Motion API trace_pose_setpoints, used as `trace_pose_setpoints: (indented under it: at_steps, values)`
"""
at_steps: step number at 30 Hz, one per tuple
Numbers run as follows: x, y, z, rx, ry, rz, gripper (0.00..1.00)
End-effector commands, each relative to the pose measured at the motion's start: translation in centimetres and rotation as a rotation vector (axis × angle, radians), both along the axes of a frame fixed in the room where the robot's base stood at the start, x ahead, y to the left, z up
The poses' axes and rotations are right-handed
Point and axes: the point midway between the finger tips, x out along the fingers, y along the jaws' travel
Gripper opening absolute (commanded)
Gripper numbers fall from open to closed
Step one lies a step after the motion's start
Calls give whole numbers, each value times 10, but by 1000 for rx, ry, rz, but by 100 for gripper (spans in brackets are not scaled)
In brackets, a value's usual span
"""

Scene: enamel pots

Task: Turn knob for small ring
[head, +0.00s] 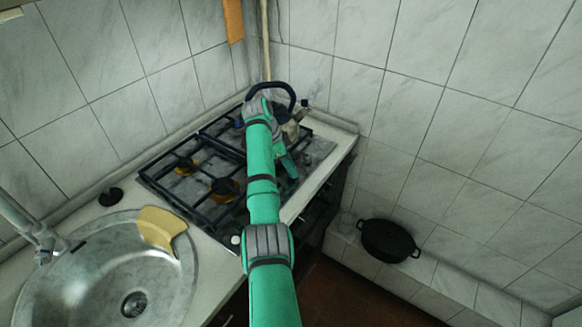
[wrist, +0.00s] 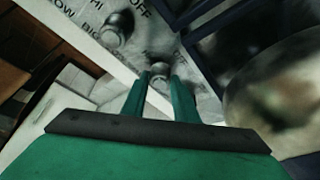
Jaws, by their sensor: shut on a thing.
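The stove's control panel (wrist: 158,38) fills the top of the wrist view, with printed words such as OFF, HI, LOW and BIG. One round metal knob (wrist: 159,72) sits between the fingertips of my gripper (wrist: 163,82), which is shut on it. The fingers hide part of this knob, and the print beside it is only partly legible. A second knob (wrist: 117,28) stands apart, up and to the left. In the head view my green gripper (head: 289,166) reaches down at the right part of the stove; the knobs are too small to make out there.
A shiny kettle (wrist: 280,95) stands close to the right of my gripper. Black grates (head: 185,170) cover the hob. A sink (head: 95,275) with a yellow cloth-like piece (head: 160,229) is at the left. A black pot (head: 388,241) sits on a low tiled ledge at the right.

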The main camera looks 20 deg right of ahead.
Motion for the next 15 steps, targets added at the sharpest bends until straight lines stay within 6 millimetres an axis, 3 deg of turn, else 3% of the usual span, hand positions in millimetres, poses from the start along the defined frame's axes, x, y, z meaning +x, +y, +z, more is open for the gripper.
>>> trace_pose_setpoints:
  at_steps: [5,6,7,15]
  values:
    - [0,-1,0,-1,0,-2,4]
    - [-1,-1,0,-1,0,-2,36]
    - [0,-1,0,-1,0,-2,43]
    - [0,-1,0,-1,0,-1,45]
